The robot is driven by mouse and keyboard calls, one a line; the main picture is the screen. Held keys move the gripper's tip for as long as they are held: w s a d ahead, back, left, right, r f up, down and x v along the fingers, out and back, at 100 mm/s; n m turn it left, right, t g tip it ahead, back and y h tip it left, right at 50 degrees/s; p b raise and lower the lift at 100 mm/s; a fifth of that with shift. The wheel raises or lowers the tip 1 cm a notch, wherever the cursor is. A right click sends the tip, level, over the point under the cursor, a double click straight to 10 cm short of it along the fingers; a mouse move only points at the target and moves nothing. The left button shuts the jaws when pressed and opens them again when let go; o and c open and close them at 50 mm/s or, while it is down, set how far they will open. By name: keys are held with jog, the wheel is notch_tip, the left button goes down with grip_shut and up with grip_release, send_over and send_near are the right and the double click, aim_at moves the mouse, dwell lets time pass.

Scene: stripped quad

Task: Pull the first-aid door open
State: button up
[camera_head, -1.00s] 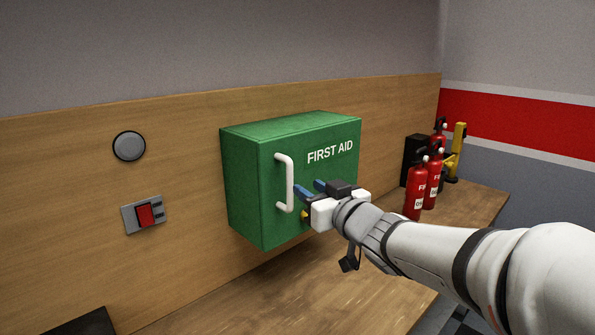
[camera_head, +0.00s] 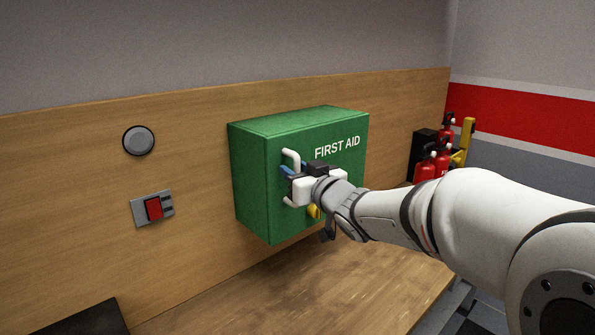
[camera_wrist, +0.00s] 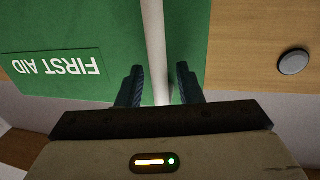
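The green first-aid box (camera_head: 262,172) is mounted on the wooden panel, and its door (camera_head: 345,165) is shut. Its white vertical handle (camera_head: 291,158) is on the left side of the door; my gripper hides the handle's middle. My gripper (camera_head: 286,173) is at the handle. In the wrist view the two blue-grey fingers (camera_wrist: 160,85) are apart, with the white handle (camera_wrist: 155,45) running between them. A gap shows on each side of the handle, so the fingers are around it without visibly pressing on it.
A grey round button (camera_head: 138,140) and a red switch (camera_head: 153,208) are on the panel to the left. Red extinguishers (camera_head: 432,165) stand at the right. The wooden worktop (camera_head: 300,300) below is mostly clear, with a dark flat object (camera_head: 90,318) at front left.

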grip_shut()
jog(key=shift+s, duration=0.1)
dwell(0.4)
